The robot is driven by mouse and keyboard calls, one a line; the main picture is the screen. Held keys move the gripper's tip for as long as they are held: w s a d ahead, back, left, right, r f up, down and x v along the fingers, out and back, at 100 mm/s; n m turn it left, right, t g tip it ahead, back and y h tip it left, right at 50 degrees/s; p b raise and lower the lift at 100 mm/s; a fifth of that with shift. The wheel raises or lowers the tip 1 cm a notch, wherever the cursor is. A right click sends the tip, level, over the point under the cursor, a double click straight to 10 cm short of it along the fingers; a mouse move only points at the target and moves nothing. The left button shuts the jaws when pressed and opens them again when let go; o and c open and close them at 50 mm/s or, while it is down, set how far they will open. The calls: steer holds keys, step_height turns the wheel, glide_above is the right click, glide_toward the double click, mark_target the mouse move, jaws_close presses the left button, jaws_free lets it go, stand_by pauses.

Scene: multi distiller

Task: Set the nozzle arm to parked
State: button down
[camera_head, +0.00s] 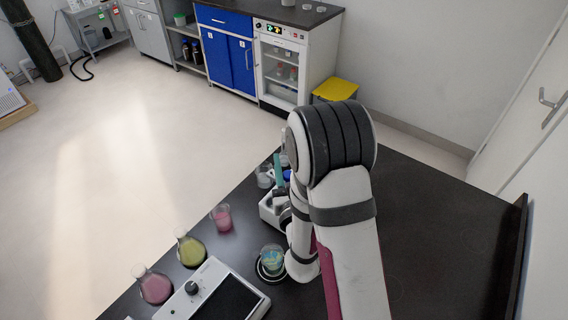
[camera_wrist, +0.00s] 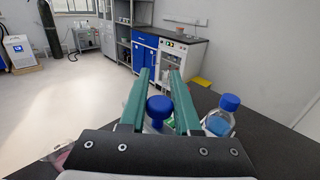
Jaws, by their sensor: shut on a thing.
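My gripper (camera_wrist: 160,76) has two green fingers on either side of a blue round knob (camera_wrist: 158,104) in the wrist view, and it is shut on this knob. In the head view one green finger (camera_head: 277,166) shows beside my arm, with a bit of the blue knob (camera_head: 287,175) to its right. Below it is a white device (camera_head: 267,212) on the dark bench, mostly hidden behind my arm. The nozzle arm itself cannot be made out clearly, nor how it joins the knob.
A blue-capped bottle (camera_wrist: 222,115) stands close right of the fingers. On the bench (camera_head: 430,240) are a pink beaker (camera_head: 221,218), a yellow flask (camera_head: 191,251), a pink flask (camera_head: 154,287), a blue-green beaker (camera_head: 271,261) and a flat instrument (camera_head: 212,292). The bench's right side is clear.

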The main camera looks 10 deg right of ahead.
steer(key=shift+w+r, duration=0.1)
stand_by(0.3)
steer(key=c, duration=0.6)
jaws_free()
steer(key=s+a+n+g+y, duration=0.4)
steer(key=s+n+g+y, duration=0.6)
steer(key=n+g+y, duration=0.45)
steer(key=s+d+y, duration=0.1)
steer(key=s+d, duration=0.1)
steer(key=d, duration=0.5)
steer(key=s+d+y, duration=0.2)
steer(key=s+d, duration=0.1)
steer(key=d, duration=0.5)
steer(key=s+a+r+n+g+h, duration=0.1)
steer(key=s+a+n+g+h, duration=0.1)
steer(key=s+a+n+h, duration=0.2)
steer(key=s+a+r+n+g+h, duration=0.1)
steer(key=s+a+n+g+h, duration=0.1)
steer(key=s+a+n+h, duration=0.2)
steer(key=s+a+r+n+g+h, duration=0.1)
steer(key=s+a+n+g+h, duration=0.1)
steer(key=s+a+n+h, duration=0.3)
steer(key=shift+s+a+r, duration=0.1)
steer(key=shift+s+r, duration=0.05)
steer(key=shift+s, duration=0.5)
steer(key=shift+s+r, duration=0.15)
steer(key=shift+s, duration=0.45)
